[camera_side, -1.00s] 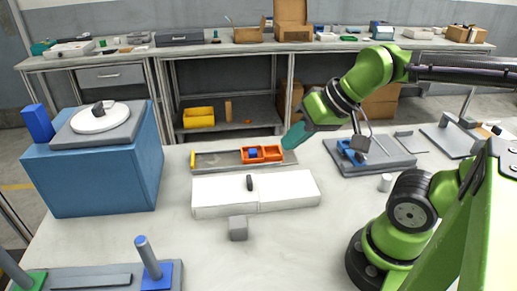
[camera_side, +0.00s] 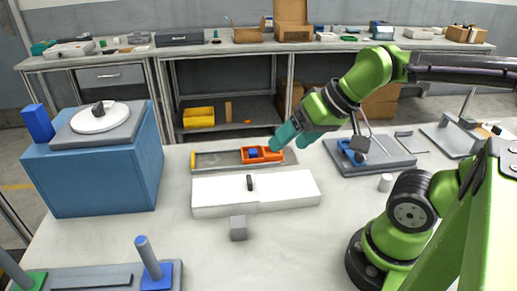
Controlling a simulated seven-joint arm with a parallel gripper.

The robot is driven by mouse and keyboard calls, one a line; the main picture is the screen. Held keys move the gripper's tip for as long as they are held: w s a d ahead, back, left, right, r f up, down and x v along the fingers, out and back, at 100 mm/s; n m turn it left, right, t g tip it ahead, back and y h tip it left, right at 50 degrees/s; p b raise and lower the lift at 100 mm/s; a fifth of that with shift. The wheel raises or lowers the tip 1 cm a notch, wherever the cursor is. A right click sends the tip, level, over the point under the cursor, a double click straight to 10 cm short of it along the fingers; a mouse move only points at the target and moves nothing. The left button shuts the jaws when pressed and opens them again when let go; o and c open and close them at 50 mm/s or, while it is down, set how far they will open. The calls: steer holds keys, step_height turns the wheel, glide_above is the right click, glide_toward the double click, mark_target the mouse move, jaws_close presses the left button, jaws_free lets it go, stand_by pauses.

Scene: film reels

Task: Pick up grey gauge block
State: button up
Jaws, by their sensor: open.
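A grey gauge block (camera_side: 238,228), a small cube, sits on the pale table in front of a long white box. Another grey block (camera_side: 361,144) shows by the blue fixture on the grey plate at the right. The pictures do not tell which of the two the task names. My gripper (camera_side: 290,142), with teal fingers, is open and empty. It is in the air near the right end of the orange tray (camera_side: 277,153), behind and to the right of the front block and well apart from it.
The long white box (camera_side: 285,194) with a dark knob lies between the front block and the orange tray. A blue cabinet (camera_side: 95,178) with a white turntable stands at the left. A grey plate (camera_side: 385,162) lies at the right.

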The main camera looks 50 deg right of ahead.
step_height(320, 180, down, 2)
steer(key=w+a+f+n+g, duration=0.1)
steer(key=w+a+n+g, duration=0.1)
steer(key=w+a+n, duration=0.1)
steer(key=n+g+h, duration=0.1)
steer(key=n+g, duration=0.4)
steer(key=n, duration=1.4)
glide_above(238, 221)
step_height(238, 221, down, 3)
steer(key=n+h, duration=0.1)
steer(key=n, duration=0.8)
steer(key=f, duration=1.1)
steer(key=shift+w+a+f, duration=0.15)
steer(key=shift+w+a, duration=0.1)
steer(key=f, duration=0.4)
steer(key=shift+s+d, duration=0.2)
steer(key=shift+s, duration=0.1)
steer(key=shift+f, duration=0.65)
steer(key=c, duration=1.1)
